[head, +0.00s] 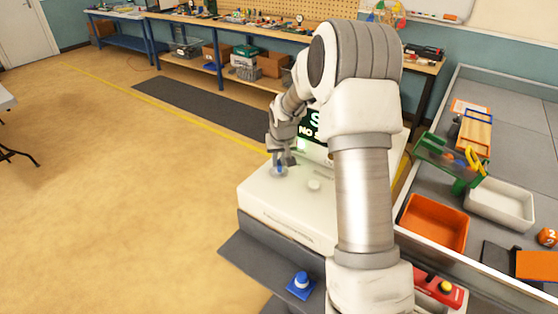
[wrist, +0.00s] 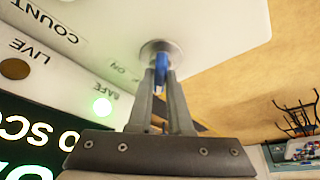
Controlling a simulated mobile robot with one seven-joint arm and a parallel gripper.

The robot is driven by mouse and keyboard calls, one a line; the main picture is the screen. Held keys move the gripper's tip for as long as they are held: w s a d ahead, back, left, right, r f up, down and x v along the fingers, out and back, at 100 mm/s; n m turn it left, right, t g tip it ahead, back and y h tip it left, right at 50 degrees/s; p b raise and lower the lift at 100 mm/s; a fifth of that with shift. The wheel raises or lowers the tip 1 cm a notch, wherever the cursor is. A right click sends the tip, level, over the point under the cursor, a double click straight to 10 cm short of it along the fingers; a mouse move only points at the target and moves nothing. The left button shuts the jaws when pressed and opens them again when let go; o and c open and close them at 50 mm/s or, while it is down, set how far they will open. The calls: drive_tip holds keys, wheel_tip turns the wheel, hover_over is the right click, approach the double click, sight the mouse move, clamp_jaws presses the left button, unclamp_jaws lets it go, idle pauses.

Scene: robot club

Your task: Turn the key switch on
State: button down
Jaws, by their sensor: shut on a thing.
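The key switch (wrist: 158,48) is a round metal collar on the white console, with a blue key (wrist: 161,68) standing in it. My gripper (wrist: 163,82) is shut on the blue key, its two fingers on either side of it. In the head view my gripper (head: 279,164) reaches down to the left part of the white console (head: 285,205). An "ON" label is on the panel beside the switch in the wrist view. A green light (wrist: 102,107) glows by the word "SAFE"; the lamp (wrist: 14,69) by "LIVE" is dark. The key's exact angle is hard to tell.
A dark display (head: 312,126) stands behind, partly hidden by my arm. An orange bin (head: 434,222) is at right. Floor at left is open.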

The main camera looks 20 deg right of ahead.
drive_tip(key=shift+a+f+m+h+b, duration=0.2)
drive_tip(key=shift+m+h+b, duration=0.1)
drive_tip(key=shift+m+b, duration=0.8)
drive_tip(key=shift+w+m+h+b, duration=0.1)
drive_tip(key=shift+m+h+b, duration=0.2)
drive_tip(key=shift+m+b, duration=0.45)
drive_tip(key=m, duration=0.2)
drive_tip(key=m+g+h+b, duration=0.1)
drive_tip(key=m, duration=0.1)
drive_tip(key=shift+r+g, duration=0.2)
drive_tip(key=shift+g, duration=0.1)
drive_tip(key=m+g, duration=0.1)
drive_tip(key=m, duration=0.2)
drive_tip(key=m+g+h+p, duration=0.1)
drive_tip(key=m, duration=0.2)
drive_tip(key=shift+w+r, duration=0.1)
drive_tip(key=shift+w, duration=0.05)
drive_tip(key=shift+w+m+g+p, duration=0.1)
drive_tip(key=shift+m+g+p, duration=0.75)
drive_tip(key=shift+m, duration=1.2)
